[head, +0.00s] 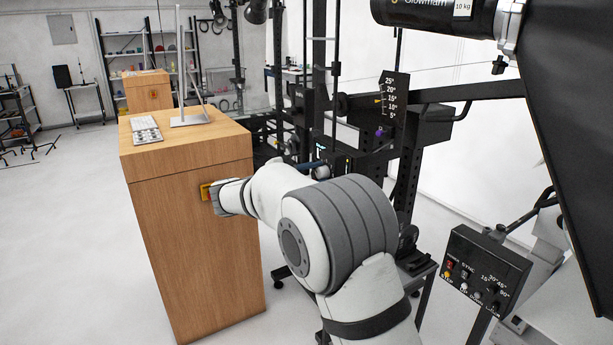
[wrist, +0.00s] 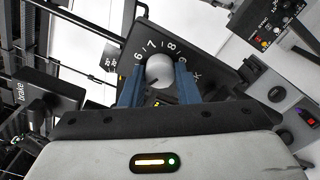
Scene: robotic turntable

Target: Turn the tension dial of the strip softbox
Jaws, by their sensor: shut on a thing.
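The tension dial (wrist: 160,68) is a round grey knob on a dark plate, with the white numerals 6, 7, 8 and 9 along its upper edge in the wrist view. My gripper (wrist: 159,77) has its two blue fingers on either side of the knob and is shut on it. The lower part of the dial face is partly hidden by my fingers and wrist. In the head view the softbox (head: 572,130) is a large black sloping shape at the right edge. My arm reaches across the middle there; I cannot clearly make out the dial in that view.
A wooden cabinet (head: 205,245) stands left of my arm, with a keypad (head: 146,130) and a stand on top. A control box (head: 485,272) with small knobs is at the right; it also shows in the wrist view (wrist: 273,28). Black frame posts stand behind my arm.

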